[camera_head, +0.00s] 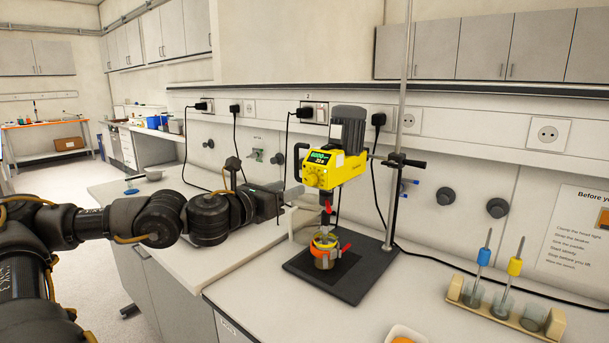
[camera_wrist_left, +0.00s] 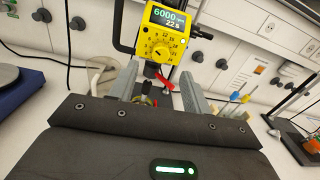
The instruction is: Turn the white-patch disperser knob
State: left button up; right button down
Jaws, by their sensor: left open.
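The yellow disperser (camera_head: 333,168) with a dark motor stands on a rod over a black base. A white patch (camera_head: 340,161) shows on its side. Its round yellow knob (camera_head: 312,180) is below the lit display, and in the left wrist view the knob (camera_wrist_left: 161,52) has a number scale around it. The display (camera_wrist_left: 167,18) reads 6000 and 22 s. My left gripper (camera_head: 290,196) is open and empty, just left of the disperser's front. In the left wrist view its two fingers (camera_wrist_left: 160,82) are spread below the knob, apart from it. My right gripper is out of view.
A vessel with a red clamp (camera_head: 325,250) stands on the black base (camera_head: 348,277) under the disperser. A rack (camera_head: 508,308) with blue- and yellow-handled tools is at the right. A white tray (camera_head: 405,334) is at the front. Cables hang along the wall.

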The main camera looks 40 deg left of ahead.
aim_at(308, 181)
pick_arm(q)
jog(key=shift+w+r+p, duration=0.25)
jog(key=shift+w+p, duration=0.45)
jog(key=shift+w, duration=0.35)
jog(key=w+p, duration=0.1)
jog(key=w, duration=0.2)
jog(key=shift+f, duration=0.15)
jog(key=shift+w+d+p, duration=0.1)
jog(key=shift+w+p, duration=0.4)
jog(key=shift+w, duration=0.05)
jog(key=shift+w+f, duration=0.1)
jog(key=shift+w, duration=0.1)
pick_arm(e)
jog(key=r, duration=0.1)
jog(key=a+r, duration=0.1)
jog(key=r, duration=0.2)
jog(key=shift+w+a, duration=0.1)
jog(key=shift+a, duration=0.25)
pick_arm(q)
jog(key=c, duration=0.8)
jog(key=shift+c, duration=0.9)
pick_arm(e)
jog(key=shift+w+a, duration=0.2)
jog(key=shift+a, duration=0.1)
